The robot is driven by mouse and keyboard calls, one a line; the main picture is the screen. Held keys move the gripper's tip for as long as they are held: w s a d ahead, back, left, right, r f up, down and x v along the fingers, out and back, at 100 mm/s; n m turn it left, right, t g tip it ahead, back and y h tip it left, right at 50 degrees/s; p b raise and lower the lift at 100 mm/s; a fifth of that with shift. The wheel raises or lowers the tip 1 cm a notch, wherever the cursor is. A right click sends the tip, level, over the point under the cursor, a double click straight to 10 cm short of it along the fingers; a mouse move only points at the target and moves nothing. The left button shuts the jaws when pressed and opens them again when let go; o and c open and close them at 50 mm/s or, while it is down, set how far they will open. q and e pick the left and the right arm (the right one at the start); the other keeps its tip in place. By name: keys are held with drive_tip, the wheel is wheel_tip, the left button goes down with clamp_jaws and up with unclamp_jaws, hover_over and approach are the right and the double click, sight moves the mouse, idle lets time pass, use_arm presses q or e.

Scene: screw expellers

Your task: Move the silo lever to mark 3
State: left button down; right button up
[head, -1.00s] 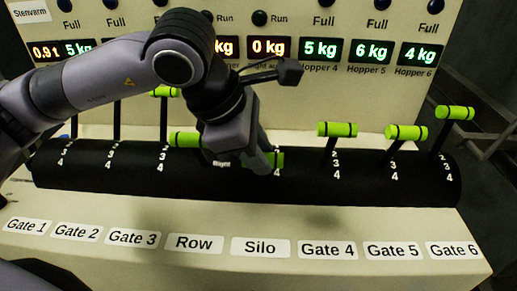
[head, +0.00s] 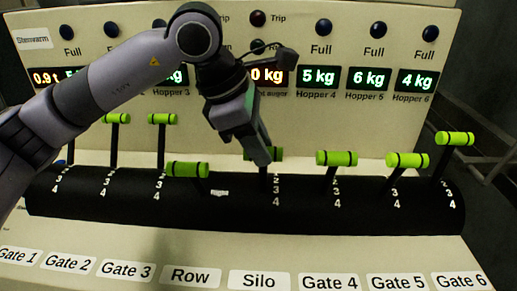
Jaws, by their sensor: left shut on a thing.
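The silo lever has a bright green handle (head: 279,153) and a dark stem (head: 263,180), above the Silo label (head: 259,280). My left gripper (head: 262,158) comes from above and is shut on the green handle, hiding much of it. The lever stands up from the black drum, with marks 2, 3 and 4 showing just right of its stem. The exact mark it points to is hard to tell; it is near the upper marks. My right gripper is not in view.
The row lever (head: 187,169) leans low close on the left of the silo lever. The gate 4 lever (head: 336,158) stands to the right with a gap. The panel with the hopper displays (head: 319,78) rises behind. Clear room lies in front of the drum (head: 110,205).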

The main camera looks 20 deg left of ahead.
use_arm(q)
drive_tip(key=c, duration=0.9)
unclamp_jaws()
drive_tip(key=v, duration=0.7)
drive_tip(key=shift+b, duration=0.3)
